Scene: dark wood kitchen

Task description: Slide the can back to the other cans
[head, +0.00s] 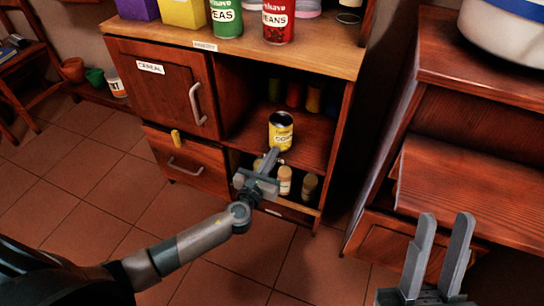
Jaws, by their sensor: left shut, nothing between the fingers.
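A yellow can (281,131) with a dark top stands upright near the front of the open shelf in the wooden cabinet. Several other cans (293,95) stand in shadow at the back of the same shelf, apart from the yellow can. My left gripper (270,160) is shut and empty, just in front of and below the yellow can. I cannot tell whether its fingertips touch the can. My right gripper (448,240) is open and empty at the lower right, away from the cabinet.
Small jars (284,180) stand on the lower shelf, close to my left gripper. A cabinet door labelled cereal (160,85) is shut left of the open shelf. Cans (278,22) and boxes stand on the cabinet top. A wooden drawer unit (470,170) is at the right.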

